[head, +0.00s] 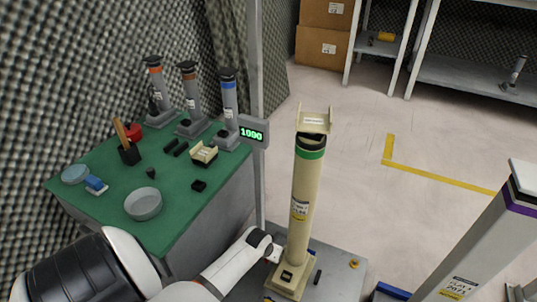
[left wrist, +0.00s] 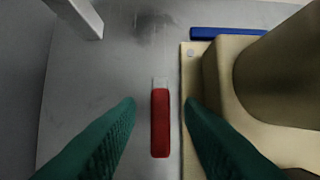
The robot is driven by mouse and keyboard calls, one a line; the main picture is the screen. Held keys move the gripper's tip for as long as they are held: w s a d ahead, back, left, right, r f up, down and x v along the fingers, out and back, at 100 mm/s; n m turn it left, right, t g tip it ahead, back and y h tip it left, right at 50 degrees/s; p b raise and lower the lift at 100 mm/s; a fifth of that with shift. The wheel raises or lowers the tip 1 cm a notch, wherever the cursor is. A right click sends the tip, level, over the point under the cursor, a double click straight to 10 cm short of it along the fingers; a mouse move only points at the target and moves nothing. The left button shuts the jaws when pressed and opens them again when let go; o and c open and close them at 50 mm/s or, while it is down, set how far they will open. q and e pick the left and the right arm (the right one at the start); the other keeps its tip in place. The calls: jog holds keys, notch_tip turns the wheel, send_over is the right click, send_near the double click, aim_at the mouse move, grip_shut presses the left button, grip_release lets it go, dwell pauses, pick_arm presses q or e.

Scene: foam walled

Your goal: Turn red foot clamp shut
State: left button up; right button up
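The red foot clamp (left wrist: 160,122) is a short red handle with a metal tip on the grey plate (left wrist: 110,75). It lies alongside the left edge of the beige foot (left wrist: 188,100), parallel to that edge in the left wrist view. My left gripper (left wrist: 160,105) is open, with one green finger on each side of the red handle and gaps showing. In the head view my left gripper (head: 272,253) is low beside the foot of the upright beige column (head: 303,195), and the clamp is mostly hidden there. My right gripper is not in view.
A blue bar (left wrist: 225,33) lies by the foot's far edge. A post with a display reading 1090 (head: 253,134) stands behind my left arm. A green table (head: 100,200) with tools is at left. A grey column with a purple band (head: 475,245) stands at right.

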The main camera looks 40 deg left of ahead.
pick_arm(q)
jog(key=shift+c, duration=0.5)
grip_shut()
